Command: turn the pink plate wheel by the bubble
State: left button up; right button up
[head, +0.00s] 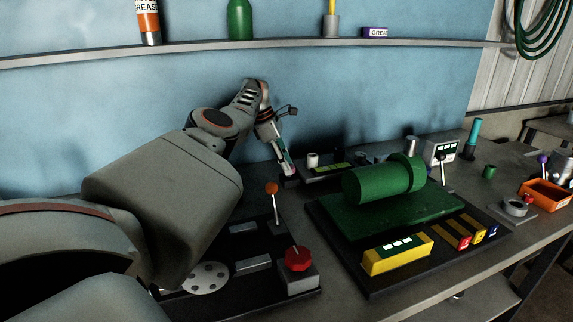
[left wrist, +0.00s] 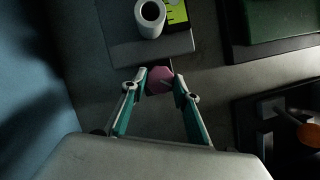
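The pink plate wheel (left wrist: 160,80) is small and many-sided, with a light pin or mark on its face. It sits between the two fingertips of my left gripper (left wrist: 161,83) in the left wrist view. The fingers angle inward, and their tips appear to press on both sides of the wheel. The yellow-green bubble level (left wrist: 177,13) lies on a grey plate just beyond the wheel, and also shows in the head view (head: 332,168). In the head view my left gripper (head: 289,170) points down by that plate's left end, hiding the wheel. My right gripper is not in view.
A white cylinder (left wrist: 150,18) stands beside the bubble. An orange-knobbed lever (head: 272,189) and a red knob (head: 299,259) stand in front of the gripper. A green cylinder (head: 378,183) on a dark base is to the right. The blue wall is close behind.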

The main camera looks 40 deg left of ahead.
pick_arm(q)
jog(key=o, duration=0.3)
jog(key=shift+o, duration=0.2)
jog(key=shift+r, duration=0.1)
jog(key=v, duration=0.7)
jog(key=shift+r, duration=0.2)
